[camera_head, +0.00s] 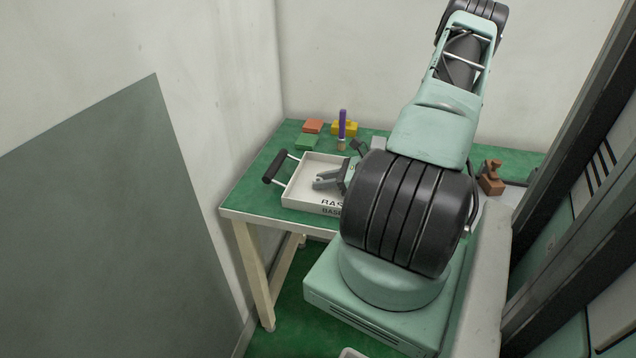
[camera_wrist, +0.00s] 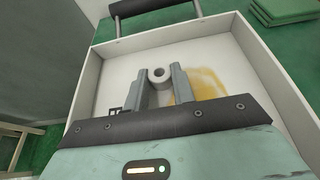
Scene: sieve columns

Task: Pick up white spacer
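The white spacer (camera_wrist: 159,75) is a small round ring with a dark hole, over the floor of the white tray (camera_wrist: 262,62) in the wrist view. My gripper (camera_wrist: 159,72) reaches down into the tray with its grey fingers on either side of the spacer. The fingers stand apart; I cannot tell whether they touch the spacer. In the head view, my gripper (camera_head: 322,181) is low over the tray (camera_head: 299,198), with a gap between its fingers. The spacer cannot be made out there.
A yellow-brown stain (camera_wrist: 207,84) marks the tray floor. The tray has a black handle (camera_head: 274,166). Behind it are orange (camera_head: 313,126), green (camera_head: 307,142) and yellow (camera_head: 345,127) blocks and a purple-handled brush (camera_head: 342,124). A brown object (camera_head: 491,178) stands at right. Walls close in the left and back.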

